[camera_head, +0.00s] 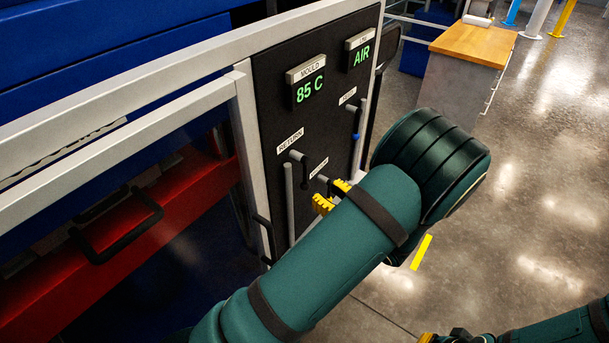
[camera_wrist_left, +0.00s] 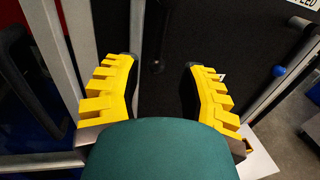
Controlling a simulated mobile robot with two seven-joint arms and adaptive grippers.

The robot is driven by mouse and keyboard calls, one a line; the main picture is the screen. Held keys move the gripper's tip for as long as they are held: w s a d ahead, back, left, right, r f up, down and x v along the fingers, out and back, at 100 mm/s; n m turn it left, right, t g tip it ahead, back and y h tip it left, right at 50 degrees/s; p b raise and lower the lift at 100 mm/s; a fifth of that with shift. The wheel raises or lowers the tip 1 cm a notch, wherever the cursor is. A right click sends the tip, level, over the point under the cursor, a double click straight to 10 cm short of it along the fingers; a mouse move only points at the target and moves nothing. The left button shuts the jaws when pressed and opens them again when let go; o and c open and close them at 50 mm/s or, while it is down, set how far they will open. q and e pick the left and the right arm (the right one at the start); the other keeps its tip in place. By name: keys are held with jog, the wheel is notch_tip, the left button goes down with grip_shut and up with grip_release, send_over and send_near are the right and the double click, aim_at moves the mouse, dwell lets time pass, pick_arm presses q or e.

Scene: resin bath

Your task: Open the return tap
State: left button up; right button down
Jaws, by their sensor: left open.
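The return tap (camera_head: 303,172) is a black lever beside an upright grey pipe on the dark panel, under the RETURN label (camera_head: 290,141). Its lever hangs down. My left gripper (camera_head: 332,196) is open, its yellow fingers in front of the panel, right of and slightly below the return lever. In the left wrist view my left gripper (camera_wrist_left: 161,68) spreads its fingers around empty space, with a dark lever end (camera_wrist_left: 157,67) seen between them, probably the return tap's; depth is unclear. My right gripper (camera_head: 440,337) barely shows at the bottom edge, its jaws cut off.
The panel (camera_head: 270,90) carries a MOULD display (camera_head: 308,90) and an AIR display (camera_head: 361,57). A smaller label and lever sit right of the return tap, partly behind my arm. The feed tap (camera_head: 357,135) has a blue knob. A red drawer (camera_head: 190,190) lies left; open floor lies right.

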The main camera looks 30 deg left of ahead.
aim_at(305, 182)
pick_arm(q)
jog(key=x, duration=0.8)
grip_shut()
